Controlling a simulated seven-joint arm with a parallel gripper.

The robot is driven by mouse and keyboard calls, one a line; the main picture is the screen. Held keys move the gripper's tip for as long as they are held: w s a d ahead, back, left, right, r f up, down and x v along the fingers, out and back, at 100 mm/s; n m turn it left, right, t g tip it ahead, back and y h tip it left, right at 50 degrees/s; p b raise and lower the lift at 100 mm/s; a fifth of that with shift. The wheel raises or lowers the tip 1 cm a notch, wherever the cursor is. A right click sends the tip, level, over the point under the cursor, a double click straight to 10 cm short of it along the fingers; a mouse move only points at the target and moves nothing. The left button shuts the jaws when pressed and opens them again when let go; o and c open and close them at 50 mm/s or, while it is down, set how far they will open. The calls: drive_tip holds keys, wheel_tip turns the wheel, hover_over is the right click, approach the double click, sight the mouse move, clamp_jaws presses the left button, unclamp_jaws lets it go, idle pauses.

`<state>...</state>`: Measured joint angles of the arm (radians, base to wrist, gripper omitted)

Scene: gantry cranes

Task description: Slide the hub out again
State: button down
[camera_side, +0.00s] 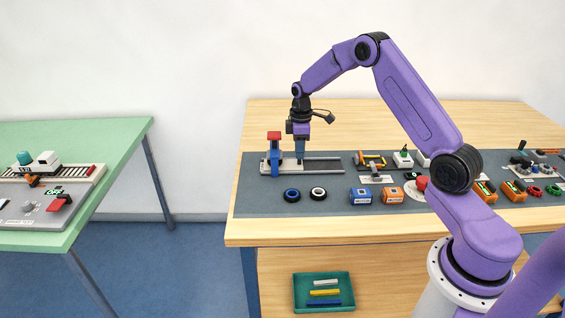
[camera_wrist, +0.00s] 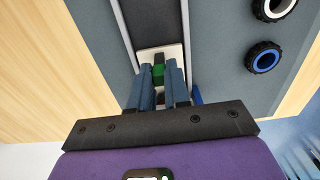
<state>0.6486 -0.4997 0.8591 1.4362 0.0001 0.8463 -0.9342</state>
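The hub shows in the wrist view as a small white piece with a green and black block (camera_wrist: 158,74) on it, set on a dark rail. My gripper (camera_wrist: 160,82) has its two blue fingers close on either side of the green block, with no clear gap, and appears shut on it. In the side view my gripper (camera_side: 300,160) points down at the left part of the rail track (camera_side: 322,165). The hub is mostly hidden there by the fingers. A blue post with a red top (camera_side: 274,150) stands just left of my gripper.
A blue-hubbed wheel (camera_side: 292,195) and a white-hubbed wheel (camera_side: 318,194) lie in front of the track. A blue box (camera_side: 361,196) and an orange box (camera_side: 392,195) stand to their right. The dark mat (camera_side: 255,200) is clear at its front left.

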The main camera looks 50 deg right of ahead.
drive_tip(key=shift+s+d, duration=4.1)
drive_tip(key=shift+d, duration=0.1)
drive_tip(key=c, duration=1)
unclamp_jaws()
wheel_tip(320, 180, up, 7)
drive_tip(key=shift+a, duration=0.1)
